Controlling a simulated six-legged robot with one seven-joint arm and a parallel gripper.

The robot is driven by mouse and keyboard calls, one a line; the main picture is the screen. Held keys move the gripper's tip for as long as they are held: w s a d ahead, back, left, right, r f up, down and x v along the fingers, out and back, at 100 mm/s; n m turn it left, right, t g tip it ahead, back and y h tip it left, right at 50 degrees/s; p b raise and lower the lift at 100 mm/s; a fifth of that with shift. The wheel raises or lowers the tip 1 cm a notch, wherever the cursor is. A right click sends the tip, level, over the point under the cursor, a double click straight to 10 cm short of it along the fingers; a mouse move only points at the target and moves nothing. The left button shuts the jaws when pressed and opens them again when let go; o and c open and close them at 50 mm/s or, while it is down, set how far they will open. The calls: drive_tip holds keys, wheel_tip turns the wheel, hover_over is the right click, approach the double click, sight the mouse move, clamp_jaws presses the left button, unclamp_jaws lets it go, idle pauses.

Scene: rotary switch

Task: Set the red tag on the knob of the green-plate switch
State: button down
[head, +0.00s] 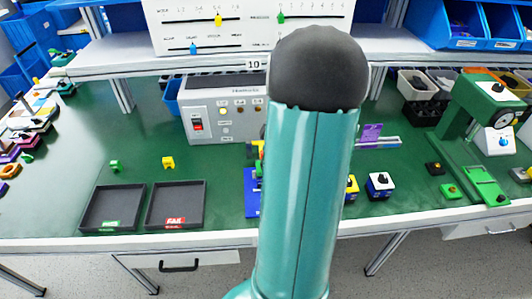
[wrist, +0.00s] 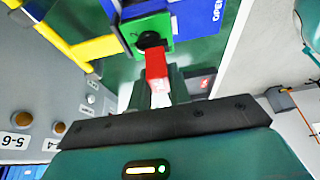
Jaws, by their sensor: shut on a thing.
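In the wrist view, my gripper (wrist: 160,84) is shut on the red tag (wrist: 156,64), which sticks out from between the fingers. A white part shows below the red, between the fingers. The green-plate switch (wrist: 131,30) is just beyond the fingertips, with its dark knob (wrist: 150,39) facing me. The tag's far end overlaps the knob's lower edge in the picture; I cannot tell whether they touch. In the head view my arm hides my gripper, the tag and this switch.
A blue panel (wrist: 195,14) and a yellow pipe (wrist: 88,50) lie close to the switch. The grey control box (head: 215,122) stands near the fixture. Two dark trays (head: 113,208) lie on the green bench at left. Open bench (head: 125,135) lies behind them.

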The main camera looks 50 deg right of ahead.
drive_tip(key=shift+f, duration=0.95)
idle(0.6)
drive_tip(key=c, duration=1.2)
unclamp_jaws()
drive_tip(key=v, duration=1.3)
drive_tip(key=shift+r, duration=0.4)
drive_tip(key=shift+s, duration=0.1)
wheel_tip(320, 180, up, 9)
